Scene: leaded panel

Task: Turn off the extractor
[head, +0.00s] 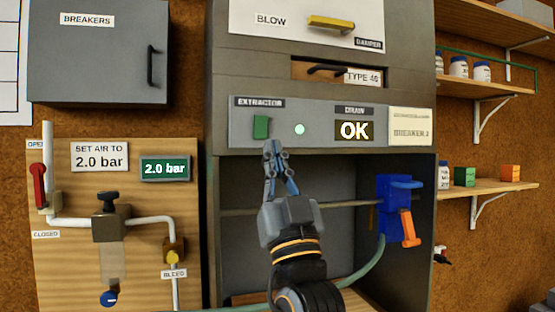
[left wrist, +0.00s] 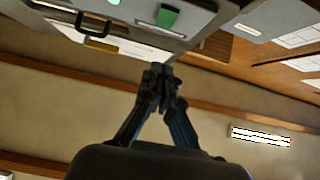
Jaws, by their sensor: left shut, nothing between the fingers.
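The extractor switch is a green rocker (head: 261,127) under the EXTRACTOR label on the grey control panel (head: 315,106). The left wrist view shows the shut fingertips (left wrist: 158,72) below the green rocker (left wrist: 167,16), with a visible gap. My right gripper is not in view.
Below the panel is an open cabinet bay with a blue clamp and orange handle (head: 394,208). Left are the grey BREAKERS box (head: 97,60) and a wooden air board (head: 60,275) with a red lever (head: 39,186). Shelves (head: 490,188) with jars stand right.

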